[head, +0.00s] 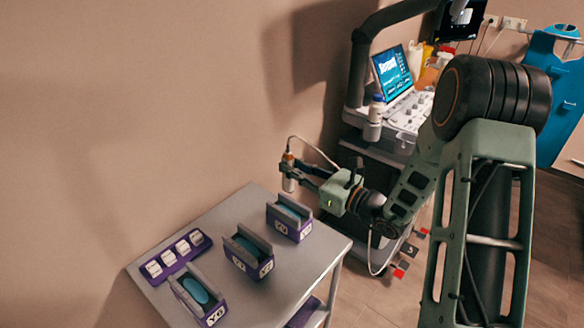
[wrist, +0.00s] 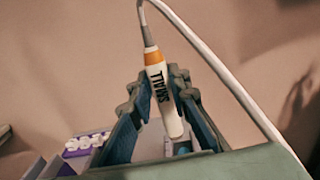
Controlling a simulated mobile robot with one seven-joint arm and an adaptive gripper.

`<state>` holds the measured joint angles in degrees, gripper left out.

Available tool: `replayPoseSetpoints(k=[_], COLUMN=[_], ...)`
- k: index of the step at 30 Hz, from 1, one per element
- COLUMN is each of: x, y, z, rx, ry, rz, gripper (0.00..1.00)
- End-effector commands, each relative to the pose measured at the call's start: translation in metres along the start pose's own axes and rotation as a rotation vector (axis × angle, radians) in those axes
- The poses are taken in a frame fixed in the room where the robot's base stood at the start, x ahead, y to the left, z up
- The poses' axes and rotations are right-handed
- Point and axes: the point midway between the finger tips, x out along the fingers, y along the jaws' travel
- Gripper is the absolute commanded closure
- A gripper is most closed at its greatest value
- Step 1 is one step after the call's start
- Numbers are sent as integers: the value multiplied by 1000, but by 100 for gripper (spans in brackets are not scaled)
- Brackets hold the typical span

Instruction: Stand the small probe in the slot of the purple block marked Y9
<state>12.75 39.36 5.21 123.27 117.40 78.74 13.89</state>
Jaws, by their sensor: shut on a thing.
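The small probe (head: 289,173) is white with an orange band, dark lettering and a cable leaving its top. My gripper (head: 293,178) is shut on it and holds it roughly upright, above the table's far right corner. In the wrist view the probe (wrist: 162,92) sits between my two fingers, tilted a little. The purple block whose label looks like Y9 (head: 213,315) stands at the table's near end, with grey walls and a pale blue oval in its slot. My gripper is well beyond and above this block.
Two similar purple blocks stand on the grey table, one mid-table (head: 265,269) and one further right (head: 305,230); their labels are hard to read. A purple tray (head: 204,246) with several white pieces lies at left. An ultrasound cart (head: 408,118) stands behind my arm. The probe's cable hangs loose.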

Motion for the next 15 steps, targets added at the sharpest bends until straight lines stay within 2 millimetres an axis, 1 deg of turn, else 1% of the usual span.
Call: replayPoseSetpoints(k=[8,15], x=[0,0], y=[0,0], z=[-9,-25], rx=[-1,-1], ry=[-2,-2], rz=[0,1], gripper=[100,100])
